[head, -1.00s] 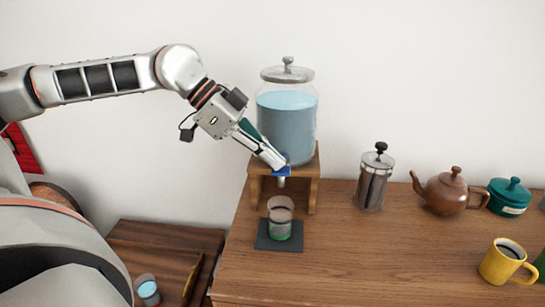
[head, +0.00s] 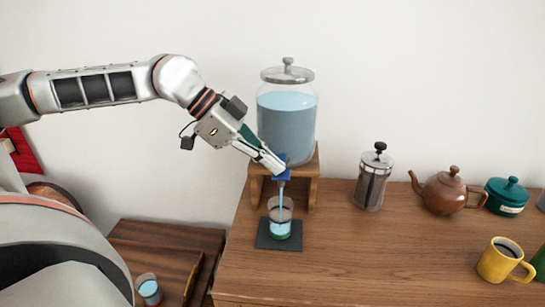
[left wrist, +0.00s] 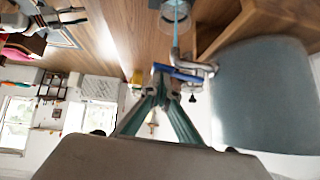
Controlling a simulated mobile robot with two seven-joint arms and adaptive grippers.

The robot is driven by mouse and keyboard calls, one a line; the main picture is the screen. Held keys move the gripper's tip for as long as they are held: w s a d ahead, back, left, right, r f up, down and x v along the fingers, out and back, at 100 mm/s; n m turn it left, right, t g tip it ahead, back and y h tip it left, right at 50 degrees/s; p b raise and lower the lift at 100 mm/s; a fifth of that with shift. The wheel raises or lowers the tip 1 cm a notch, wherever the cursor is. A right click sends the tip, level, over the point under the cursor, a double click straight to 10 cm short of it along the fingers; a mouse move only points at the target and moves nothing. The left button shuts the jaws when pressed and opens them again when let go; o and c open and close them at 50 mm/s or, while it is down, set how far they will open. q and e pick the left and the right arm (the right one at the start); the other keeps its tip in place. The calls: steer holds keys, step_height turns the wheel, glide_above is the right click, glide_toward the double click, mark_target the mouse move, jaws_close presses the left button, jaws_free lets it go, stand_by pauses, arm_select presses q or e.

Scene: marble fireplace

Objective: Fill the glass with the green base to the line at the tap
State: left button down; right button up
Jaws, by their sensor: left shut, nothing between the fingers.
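The glass with the green base (head: 280,222) stands upright on a dark mat (head: 262,237) under the tap. A thin blue stream runs from the tap (head: 282,175) into it, and blue water shows in its lower part; I cannot make out the line. The tap's blue lever also shows in the left wrist view (left wrist: 178,73). My left gripper (head: 280,166) is shut and empty, with its fingertips at the lever. The dispenser (head: 287,130) is a clear lidded jar of blue water on a wooden stand (head: 314,180). My right gripper is not in view.
A French press (head: 373,180), brown teapot (head: 447,191), green lidded pot (head: 507,196) and yellow mug (head: 503,262) stand to the right. Another glass with blue liquid (head: 149,290) stands lower left.

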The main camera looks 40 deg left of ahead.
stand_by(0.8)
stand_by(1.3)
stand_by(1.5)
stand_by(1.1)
arm_select(q)
steer(key=shift+r, duration=0.8)
